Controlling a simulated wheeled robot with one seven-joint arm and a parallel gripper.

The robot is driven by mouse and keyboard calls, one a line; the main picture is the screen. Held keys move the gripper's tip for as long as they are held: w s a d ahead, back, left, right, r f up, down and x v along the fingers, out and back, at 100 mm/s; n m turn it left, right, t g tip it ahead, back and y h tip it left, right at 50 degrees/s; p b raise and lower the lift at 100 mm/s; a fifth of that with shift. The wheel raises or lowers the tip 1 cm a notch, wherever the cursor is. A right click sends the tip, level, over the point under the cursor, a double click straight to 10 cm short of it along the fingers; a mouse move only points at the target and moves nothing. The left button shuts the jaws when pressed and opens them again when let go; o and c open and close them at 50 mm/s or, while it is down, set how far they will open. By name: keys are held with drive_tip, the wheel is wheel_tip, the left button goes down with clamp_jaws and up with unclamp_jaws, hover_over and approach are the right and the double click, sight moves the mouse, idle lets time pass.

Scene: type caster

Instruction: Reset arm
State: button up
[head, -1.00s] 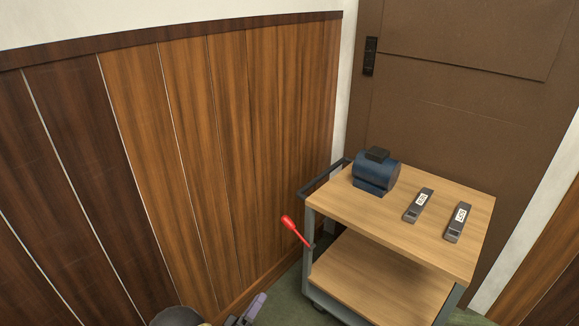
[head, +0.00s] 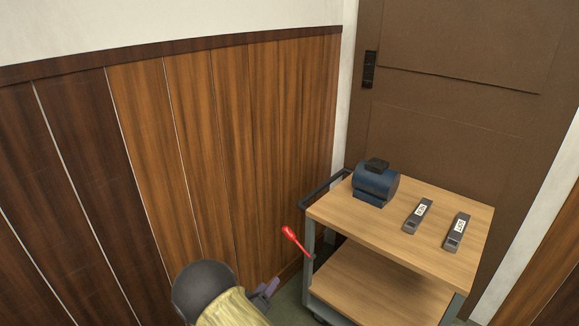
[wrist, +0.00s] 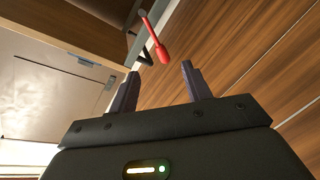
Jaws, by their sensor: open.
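My gripper (wrist: 160,88) shows in the wrist view with its two dark fingers spread apart and nothing between them. In the head view my gripper (head: 265,290) is low in the picture, left of the cart and in front of the wood-panelled wall. The red-handled lever (head: 291,236) on the cart's left side is near it but apart. In the wrist view the red lever handle (wrist: 162,54) appears beyond the fingertips, not touched.
A two-shelf cart (head: 400,239) stands at the right. On its top are a blue motor (head: 375,185) and two grey labelled blocks (head: 418,215) (head: 456,231). A brown door (head: 460,110) is behind it. The panelled wall (head: 220,150) is close on the left.

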drive_tip(key=w+d+r+m+g+y, duration=0.1)
drive_tip(key=d+r+m+g+y, duration=0.3)
drive_tip(key=d+r+y, duration=0.5)
drive_tip(key=s+d+r+g+p, duration=0.1)
drive_tip(key=s+d+r+g, duration=0.25)
drive_tip(key=s, duration=0.35)
drive_tip(key=s+d+r+g+h, duration=0.1)
drive_tip(key=s+d+r+g, duration=0.1)
drive_tip(key=s+d, duration=0.45)
drive_tip(key=s+d+r+g+p, duration=0.1)
drive_tip(key=s+d+r+g, duration=0.2)
drive_tip(key=s, duration=0.5)
drive_tip(key=w+p+v, duration=0.3)
drive_tip(key=p+v, duration=1.5)
drive_tip(key=p, duration=0.1)
drive_tip(key=w+a+r+p+v, duration=0.1)
drive_tip(key=w+p+v, duration=0.3)
drive_tip(key=p+v, duration=1.4)
drive_tip(key=shift+w+p+v, duration=0.2)
drive_tip(key=shift+p+v, duration=0.15)
drive_tip(key=shift+v, duration=0.7)
